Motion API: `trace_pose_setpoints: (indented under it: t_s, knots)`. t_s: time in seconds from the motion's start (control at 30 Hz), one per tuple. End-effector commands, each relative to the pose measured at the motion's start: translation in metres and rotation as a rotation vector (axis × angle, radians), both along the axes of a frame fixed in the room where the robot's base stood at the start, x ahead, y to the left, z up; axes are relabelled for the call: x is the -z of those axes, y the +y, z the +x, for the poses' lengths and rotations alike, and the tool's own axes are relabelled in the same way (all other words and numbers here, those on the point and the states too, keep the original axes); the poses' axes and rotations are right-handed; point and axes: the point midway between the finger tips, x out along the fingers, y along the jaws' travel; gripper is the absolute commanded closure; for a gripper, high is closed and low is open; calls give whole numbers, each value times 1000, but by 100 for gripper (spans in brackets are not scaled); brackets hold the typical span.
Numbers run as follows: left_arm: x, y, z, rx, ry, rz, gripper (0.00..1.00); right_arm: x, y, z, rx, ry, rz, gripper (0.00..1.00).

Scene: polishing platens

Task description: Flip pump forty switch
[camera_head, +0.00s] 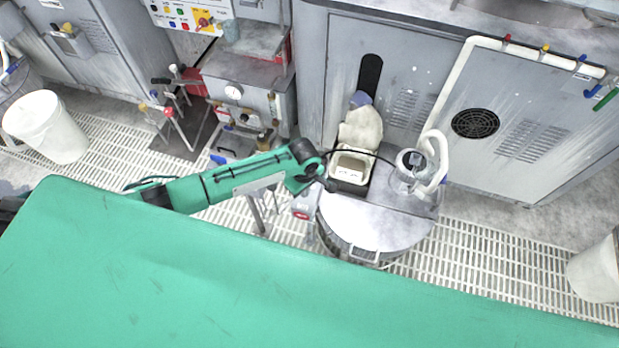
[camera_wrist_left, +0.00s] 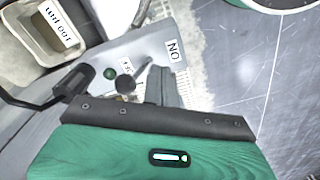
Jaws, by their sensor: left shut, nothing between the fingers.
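In the left wrist view a grey switch panel (camera_wrist_left: 120,50) carries a black toggle switch (camera_wrist_left: 126,84), whose lever slants up and right toward a white "ON" label (camera_wrist_left: 174,48). A green light or button (camera_wrist_left: 109,73) and a small, hard-to-read label sit beside it. My left gripper (camera_wrist_left: 161,82) is shut and empty, its fingers close to the right of the switch; I cannot tell whether they touch it. In the head view my left gripper (camera_head: 328,184) is by the round drum (camera_head: 375,222), near a small grey box with a red mark (camera_head: 302,206). My right gripper is out of view.
A cream tub with a printed label (camera_head: 349,168) and a pump with a white hose (camera_head: 412,163) stand on the drum lid. Grey cabinets (camera_head: 400,85) stand behind. White bins (camera_head: 45,126) are at the sides, and white grating (camera_head: 490,255) covers the floor.

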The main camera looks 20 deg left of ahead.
Motion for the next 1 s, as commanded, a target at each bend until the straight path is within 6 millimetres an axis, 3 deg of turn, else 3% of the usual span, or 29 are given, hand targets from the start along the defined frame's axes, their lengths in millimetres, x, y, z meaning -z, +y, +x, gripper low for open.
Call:
trace_pose_setpoints:
  t_s: [1.0]
  knots:
    - [7, 0, 0, 0, 1, -1, 100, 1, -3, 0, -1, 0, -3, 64]
